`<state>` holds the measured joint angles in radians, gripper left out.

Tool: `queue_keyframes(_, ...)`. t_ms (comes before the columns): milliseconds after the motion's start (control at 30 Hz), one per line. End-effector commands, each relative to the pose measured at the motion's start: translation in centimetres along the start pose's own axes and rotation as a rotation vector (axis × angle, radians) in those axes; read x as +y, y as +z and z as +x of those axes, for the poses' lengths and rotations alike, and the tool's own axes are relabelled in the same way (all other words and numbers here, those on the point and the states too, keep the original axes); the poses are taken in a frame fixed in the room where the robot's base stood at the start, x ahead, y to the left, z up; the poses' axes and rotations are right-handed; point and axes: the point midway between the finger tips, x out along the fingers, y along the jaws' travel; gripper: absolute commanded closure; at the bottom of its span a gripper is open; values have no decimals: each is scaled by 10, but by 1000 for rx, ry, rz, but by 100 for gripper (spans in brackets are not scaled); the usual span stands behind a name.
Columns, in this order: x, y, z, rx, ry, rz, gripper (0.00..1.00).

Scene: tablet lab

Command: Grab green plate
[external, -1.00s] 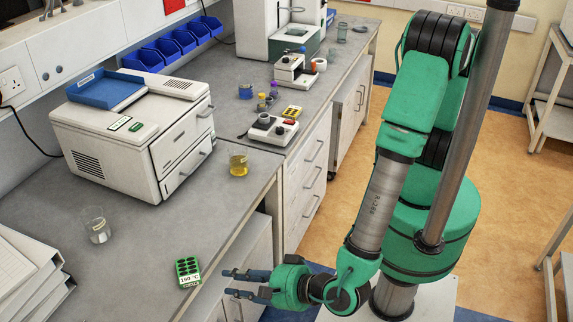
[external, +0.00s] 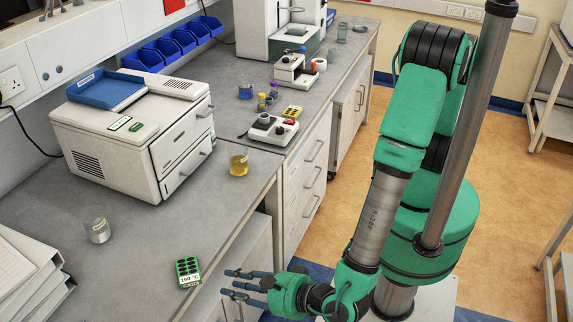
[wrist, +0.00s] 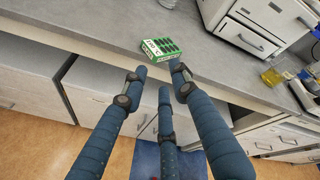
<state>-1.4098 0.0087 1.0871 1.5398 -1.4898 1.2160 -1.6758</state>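The green plate (external: 188,271) is a small green block with dark round wells and a white label. It lies on the grey bench near its front edge. In the wrist view the green plate (wrist: 161,46) is beyond my fingertips, near the bench edge. My gripper (external: 232,281) is just off the bench edge, to the right of the plate, and apart from it. Its blue-grey fingers (wrist: 160,82) are spread with nothing between them. The plate is in plain view in both pictures.
A yellow-filled beaker (external: 239,165) and a white machine (external: 135,135) are farther back. The bench around the plate is clear.

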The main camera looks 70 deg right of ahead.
Motion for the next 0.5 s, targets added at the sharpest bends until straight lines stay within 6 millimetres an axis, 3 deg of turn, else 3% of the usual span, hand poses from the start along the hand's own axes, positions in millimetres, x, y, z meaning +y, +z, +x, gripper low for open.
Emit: queue_keyframes(500,18,7,7,-19,-135,834,72)
